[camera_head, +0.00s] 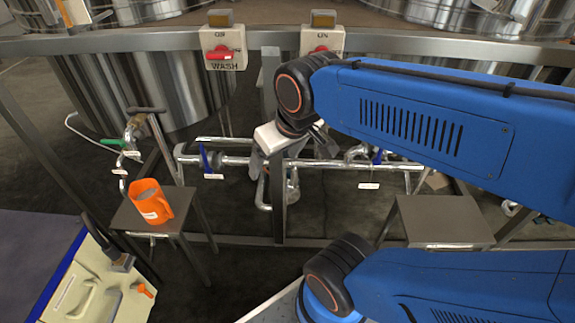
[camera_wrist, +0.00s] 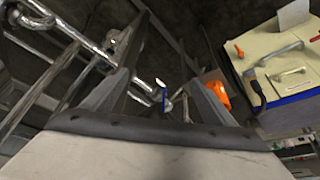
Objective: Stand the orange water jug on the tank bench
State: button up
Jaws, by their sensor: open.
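The orange water jug (camera_head: 148,203) stands upright on a small grey-topped stand at the left, the left stand (camera_head: 178,216), in the head view. It has a white label and its handle faces right. In the wrist view the jug (camera_wrist: 222,97) shows right of the middle, partly behind one finger. My gripper (camera_wrist: 160,88) is open, with nothing between its fingers. A second grey-topped stand (camera_head: 440,222) is bare at the right; I cannot tell which stand is the tank bench.
A pipe (camera_head: 240,161) with blue-handled valves runs between the stands. A green-handled tap (camera_head: 125,143) is above the left stand. Two switch boxes with red handles, one labelled WASH (camera_head: 223,48), sit on a rail. A cream case (camera_head: 85,290) is at the lower left.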

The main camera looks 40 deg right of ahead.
jog(key=shift+s+d+f, duration=0.1)
jog(key=shift+s+d, duration=0.2)
jog(key=shift+s, duration=0.35)
jog(key=shift+s+d+f, duration=0.1)
jog(key=shift+s+d, duration=0.15)
jog(key=shift+s, duration=0.35)
jog(key=shift+s+d+m, duration=0.1)
jog(key=shift+s+m, duration=0.2)
jog(key=c, duration=0.6)
jog(key=shift+o, duration=0.2)
jog(key=shift+w, duration=0.1)
